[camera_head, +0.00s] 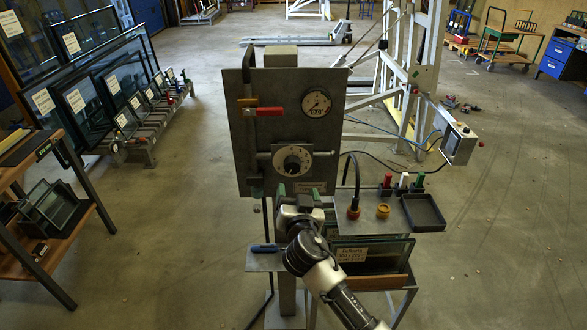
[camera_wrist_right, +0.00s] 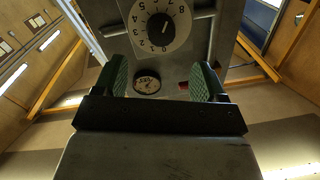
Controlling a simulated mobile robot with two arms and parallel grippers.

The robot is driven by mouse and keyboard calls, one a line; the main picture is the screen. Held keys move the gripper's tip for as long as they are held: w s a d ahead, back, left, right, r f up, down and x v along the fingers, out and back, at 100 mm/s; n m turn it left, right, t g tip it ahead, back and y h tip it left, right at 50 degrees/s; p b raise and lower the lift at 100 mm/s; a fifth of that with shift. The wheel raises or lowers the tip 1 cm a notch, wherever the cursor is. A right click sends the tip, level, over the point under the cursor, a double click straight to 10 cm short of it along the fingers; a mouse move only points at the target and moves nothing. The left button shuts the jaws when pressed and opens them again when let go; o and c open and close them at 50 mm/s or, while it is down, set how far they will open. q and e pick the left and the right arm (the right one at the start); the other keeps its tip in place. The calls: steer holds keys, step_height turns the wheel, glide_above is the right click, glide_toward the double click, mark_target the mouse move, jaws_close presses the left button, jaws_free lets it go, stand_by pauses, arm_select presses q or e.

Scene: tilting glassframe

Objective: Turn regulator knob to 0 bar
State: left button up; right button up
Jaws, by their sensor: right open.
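The regulator knob (camera_head: 292,165) is a black knob on a round white numbered dial, mounted low on a grey upright panel (camera_head: 250,140). In the right wrist view the knob (camera_wrist_right: 160,28) shows near the top, with a white mark; I cannot tell exactly which number it points to. A round pressure gauge (camera_head: 316,103) sits above right of the knob; its reading is too small to tell. My right gripper (camera_head: 299,192) is just below the dial, its green-padded fingers apart with nothing between them. It also shows open in the wrist view (camera_wrist_right: 163,82). My left gripper is out of view.
A red lever (camera_head: 270,111) is on the panel above left of the dial.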

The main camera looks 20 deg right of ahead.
mark_target(293, 170)
steer(key=p+x, duration=0.1)
steer(key=x, duration=0.7)
steer(key=shift+w, duration=0.7)
steer(key=shift+c, duration=0.4)
steer(key=c, duration=0.8)
steer(key=shift+c, duration=0.2)
